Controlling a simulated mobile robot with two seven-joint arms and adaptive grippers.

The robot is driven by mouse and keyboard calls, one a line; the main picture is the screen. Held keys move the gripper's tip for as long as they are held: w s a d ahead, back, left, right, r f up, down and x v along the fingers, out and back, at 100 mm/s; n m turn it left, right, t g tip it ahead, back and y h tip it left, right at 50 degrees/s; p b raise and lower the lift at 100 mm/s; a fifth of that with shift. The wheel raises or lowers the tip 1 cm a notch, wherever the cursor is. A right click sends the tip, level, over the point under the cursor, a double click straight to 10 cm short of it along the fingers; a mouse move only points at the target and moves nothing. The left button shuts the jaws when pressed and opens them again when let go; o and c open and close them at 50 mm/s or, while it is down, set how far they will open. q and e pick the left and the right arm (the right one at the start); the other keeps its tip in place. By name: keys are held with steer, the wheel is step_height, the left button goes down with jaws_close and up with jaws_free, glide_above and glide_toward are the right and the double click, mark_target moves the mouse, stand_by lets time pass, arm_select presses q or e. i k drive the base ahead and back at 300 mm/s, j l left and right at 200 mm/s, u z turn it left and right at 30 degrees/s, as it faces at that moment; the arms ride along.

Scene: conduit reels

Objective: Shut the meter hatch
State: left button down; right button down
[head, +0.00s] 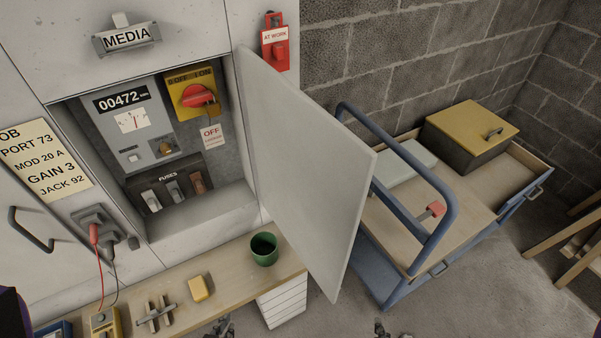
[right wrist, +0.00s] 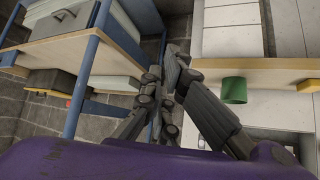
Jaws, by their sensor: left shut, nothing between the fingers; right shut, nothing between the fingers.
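The meter hatch (head: 305,165) is a large pale grey panel. In the head view it stands wide open, swung out to the right from the right edge of the meter recess (head: 200,215). The recess shows the 00472 meter (head: 130,122), a yellow switch with a red knob (head: 197,93) and fuses. My left gripper (head: 222,327) shows at the bottom edge, low in front of the bench, apart from the hatch. My right gripper (head: 385,330) barely shows at the bottom, below and right of the hatch. In the right wrist view it (right wrist: 163,80) is shut and empty.
A bench (head: 235,275) under the recess holds a green cup (head: 264,249), a yellow block (head: 201,288) and a yellow meter with leads. Right of the hatch stands a blue trolley (head: 400,290) with a yellow-lidded box (head: 470,130). A red tag (head: 275,42) hangs above the hatch.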

mark_target(314, 175)
steer(key=k+j+u, duration=0.1)
steer(key=k+u, duration=0.15)
steer(key=k, duration=0.4)
steer(key=u, duration=0.45)
steer(key=l+u, duration=0.2)
steer(key=u, duration=0.2)
steer(key=l+u, duration=0.1)
steer(key=u, duration=0.35)
steer(key=l, duration=1.05)
steer(key=k+l, duration=0.1)
steer(key=l, duration=0.95)
steer(key=k, duration=0.3)
